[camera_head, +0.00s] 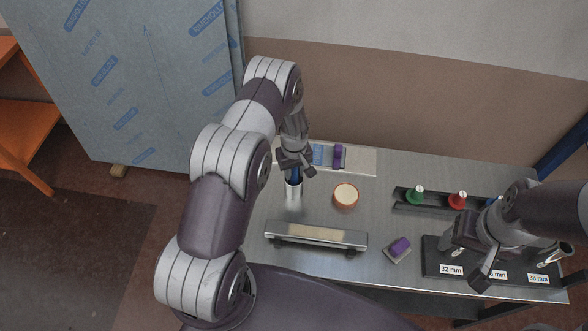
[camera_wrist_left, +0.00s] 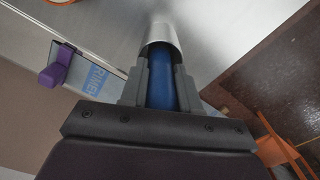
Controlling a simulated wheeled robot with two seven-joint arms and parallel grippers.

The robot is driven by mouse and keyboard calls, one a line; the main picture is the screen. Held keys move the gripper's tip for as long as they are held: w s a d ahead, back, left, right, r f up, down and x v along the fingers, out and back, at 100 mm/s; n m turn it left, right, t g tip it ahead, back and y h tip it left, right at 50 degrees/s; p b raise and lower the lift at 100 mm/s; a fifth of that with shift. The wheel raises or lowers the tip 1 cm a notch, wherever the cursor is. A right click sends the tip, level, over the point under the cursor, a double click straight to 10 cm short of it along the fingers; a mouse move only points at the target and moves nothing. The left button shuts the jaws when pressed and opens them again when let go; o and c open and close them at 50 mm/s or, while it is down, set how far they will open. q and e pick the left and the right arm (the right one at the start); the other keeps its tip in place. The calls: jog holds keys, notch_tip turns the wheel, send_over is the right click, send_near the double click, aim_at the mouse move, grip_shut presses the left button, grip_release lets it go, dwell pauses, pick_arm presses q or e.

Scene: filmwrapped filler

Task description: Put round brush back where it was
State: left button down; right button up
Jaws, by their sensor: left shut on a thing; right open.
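My left gripper (camera_head: 293,172) is shut on a blue cylindrical handle, which I take to be the round brush (camera_wrist_left: 161,88). The handle stands between both fingers in the left wrist view. Its far end runs into the rim of a silver metal cylinder (camera_head: 293,193), which also shows in the left wrist view (camera_wrist_left: 163,36). Whether the cylinder is a holder or part of the brush, I cannot tell; no bristles show. My right gripper (camera_head: 468,262) is open above the dark block with labelled positions (camera_head: 432,256), hiding part of it.
A round orange-rimmed pot (camera_head: 345,195) stands right of the cylinder. A metal bar (camera_head: 316,236) lies in front. A purple-topped block (camera_head: 398,248) lies near the front edge. A dark rack (camera_head: 437,207) bears green and red knobs. A blue-printed panel (camera_head: 130,80) stands left of the table.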

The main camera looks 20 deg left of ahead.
pick_arm(q)
jog(key=shift+f, duration=0.1)
jog(key=shift+f, duration=0.15)
jog(key=c, duration=0.8)
grip_release()
